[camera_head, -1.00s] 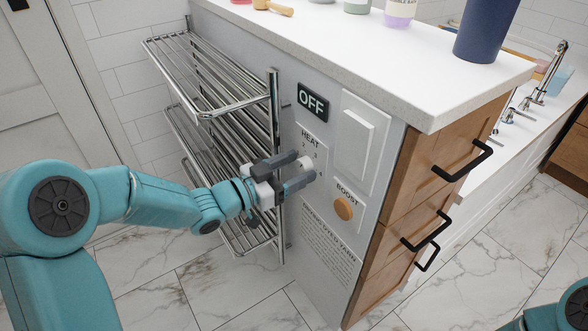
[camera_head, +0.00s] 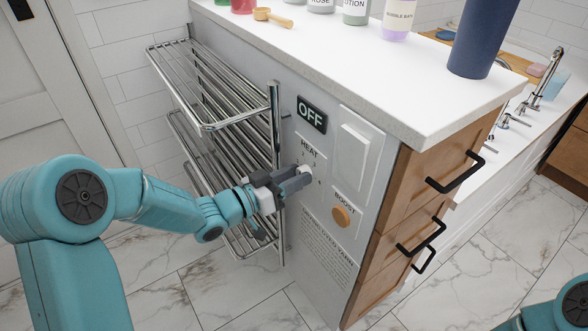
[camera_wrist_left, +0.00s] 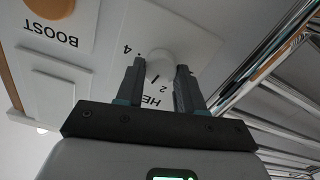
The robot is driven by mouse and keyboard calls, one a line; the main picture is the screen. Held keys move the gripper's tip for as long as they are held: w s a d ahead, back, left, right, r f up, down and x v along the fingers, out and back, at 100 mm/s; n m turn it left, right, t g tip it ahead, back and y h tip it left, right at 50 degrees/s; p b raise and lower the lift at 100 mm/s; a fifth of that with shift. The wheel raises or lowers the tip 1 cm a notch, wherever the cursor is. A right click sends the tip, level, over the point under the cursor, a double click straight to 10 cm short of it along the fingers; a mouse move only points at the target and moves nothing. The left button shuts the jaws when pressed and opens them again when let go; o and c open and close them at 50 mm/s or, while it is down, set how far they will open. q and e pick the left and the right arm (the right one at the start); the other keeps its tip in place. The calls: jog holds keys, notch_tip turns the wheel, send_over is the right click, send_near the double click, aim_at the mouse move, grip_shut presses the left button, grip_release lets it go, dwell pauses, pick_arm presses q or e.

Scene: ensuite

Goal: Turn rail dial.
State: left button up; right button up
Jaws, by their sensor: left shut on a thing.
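The rail dial is a small white knob (camera_head: 305,173) under the word HEAT on the grey side panel of the counter. It also shows in the left wrist view (camera_wrist_left: 160,58), with printed numbers around it. My left gripper (camera_head: 300,180) is at the panel, shut on the dial; in the wrist view its two dark fingers (camera_wrist_left: 158,75) lie on either side of the knob. A dark display (camera_head: 312,115) above reads OFF. Of my right side, only a teal part shows at the lower right edge of the head view; its gripper is out of sight.
A chrome towel rail (camera_head: 225,110) stands close on the left of the panel. An orange BOOST button (camera_head: 342,216) and a white rocker plate (camera_head: 354,148) are near the dial. Bottles stand on the white counter (camera_head: 370,75). Drawers with black handles (camera_head: 455,172) are on the right.

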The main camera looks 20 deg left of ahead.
pick_arm(q)
jog(key=shift+a+n+p, duration=0.1)
jog(key=shift+n+p, duration=3)
jog(key=shift+n, duration=1)
jog(key=shift+f, duration=0.1)
jog(key=o, duration=1)
jog(key=shift+o, duration=0.2)
jog(key=p+v, duration=0.3)
jog(key=v, duration=1.3)
jog(key=shift+s, duration=0.1)
